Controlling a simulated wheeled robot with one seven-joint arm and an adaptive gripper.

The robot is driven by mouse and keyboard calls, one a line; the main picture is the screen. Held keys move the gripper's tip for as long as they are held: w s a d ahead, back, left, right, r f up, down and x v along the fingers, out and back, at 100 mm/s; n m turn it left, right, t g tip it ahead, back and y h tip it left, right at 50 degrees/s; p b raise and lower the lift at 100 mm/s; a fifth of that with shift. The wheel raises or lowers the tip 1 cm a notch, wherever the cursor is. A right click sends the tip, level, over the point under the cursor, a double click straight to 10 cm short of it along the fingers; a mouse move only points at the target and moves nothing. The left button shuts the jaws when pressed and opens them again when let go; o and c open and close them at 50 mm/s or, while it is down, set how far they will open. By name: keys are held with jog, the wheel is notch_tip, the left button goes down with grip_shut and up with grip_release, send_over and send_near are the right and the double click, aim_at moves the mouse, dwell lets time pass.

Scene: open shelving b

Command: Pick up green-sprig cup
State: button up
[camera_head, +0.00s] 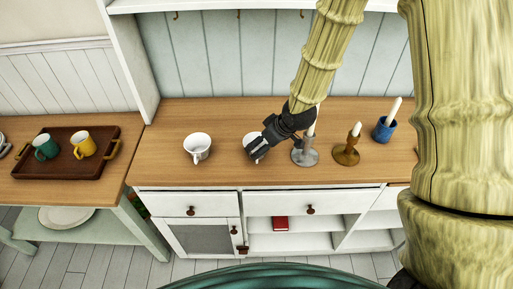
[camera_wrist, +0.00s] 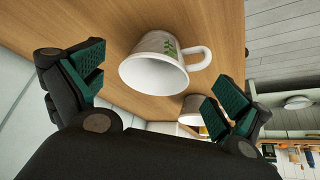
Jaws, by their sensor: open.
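The green-sprig cup (camera_wrist: 150,72) is white with a green leaf print and a handle on its right in the wrist view. Its open mouth faces the camera there. In the head view the cup (camera_head: 250,141) stands on the wooden counter, mostly hidden behind my gripper (camera_head: 266,142). In the wrist view my gripper (camera_wrist: 155,88) is open, with its green-padded fingers apart on either side of the picture. The cup shows between and beyond them. I cannot tell whether a finger touches it.
A second white cup (camera_head: 198,143) stands on the counter (camera_head: 168,120) to the left. Close on the right are a grey candlestick (camera_head: 305,154), a brass one (camera_head: 346,153) and a blue one (camera_head: 384,130). A brown tray (camera_head: 65,174) holds green and yellow mugs.

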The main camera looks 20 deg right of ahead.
aim_at(260, 145)
jog(key=shift+w+a+f+p, duration=0.15)
jog(key=shift+w+f+p, duration=0.25)
jog(key=shift+w+f, duration=0.1)
jog(key=shift+x, duration=1.15)
jog(key=c, duration=1.1)
